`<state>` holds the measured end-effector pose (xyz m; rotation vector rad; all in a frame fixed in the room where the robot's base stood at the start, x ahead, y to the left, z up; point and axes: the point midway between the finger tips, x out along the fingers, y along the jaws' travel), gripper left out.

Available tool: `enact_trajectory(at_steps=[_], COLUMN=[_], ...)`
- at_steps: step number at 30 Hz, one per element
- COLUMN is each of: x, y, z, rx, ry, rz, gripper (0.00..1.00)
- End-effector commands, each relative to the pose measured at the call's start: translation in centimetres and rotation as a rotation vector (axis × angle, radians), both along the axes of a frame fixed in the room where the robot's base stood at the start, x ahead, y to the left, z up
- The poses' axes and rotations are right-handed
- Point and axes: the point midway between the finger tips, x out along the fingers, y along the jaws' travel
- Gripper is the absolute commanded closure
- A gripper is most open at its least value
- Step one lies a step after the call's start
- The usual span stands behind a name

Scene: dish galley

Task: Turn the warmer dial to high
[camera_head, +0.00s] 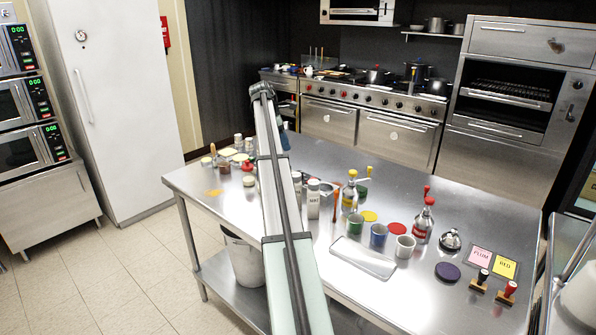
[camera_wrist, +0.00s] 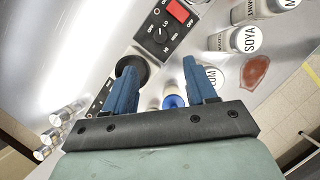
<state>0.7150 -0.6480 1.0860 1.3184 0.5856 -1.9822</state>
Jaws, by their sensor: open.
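In the wrist view, the warmer dial (camera_wrist: 159,36) is a black round knob on a dark panel at the top middle. Small white markings including LO and HI sit around it; its pointer is too small to read surely. A red switch (camera_wrist: 178,12) with ON and OFF marks is beside it. My gripper (camera_wrist: 158,76) has two blue fingers, spread apart with nothing held between them. The dial lies beyond the fingertips, apart from them. In the head view, my arm reaches over the table, and the dial cannot be made out there.
White-lidded jars, one marked SOYA (camera_wrist: 238,40), stand right of the panel in the wrist view. A black round thing (camera_wrist: 128,64) is partly behind the left finger. Cups, bottles and a tray (camera_head: 362,258) stand on the steel table (camera_head: 465,205) in the head view.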

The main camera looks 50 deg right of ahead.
Motion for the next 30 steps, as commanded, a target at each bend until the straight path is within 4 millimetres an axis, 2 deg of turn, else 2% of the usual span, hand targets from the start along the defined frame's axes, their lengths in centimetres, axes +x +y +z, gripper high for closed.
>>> enact_trajectory(at_steps=[6, 11, 30], x=[-0.1, -0.5, -3.1], y=[0.0, -0.3, -3.2], z=[-0.2, -1.4, -10.9], rx=[0.031, 0.034, 0.034], ry=[0.033, 0.035, 0.033], rz=[0.101, 0.109, 0.106], gripper=[0.44, 0.44, 0.44])
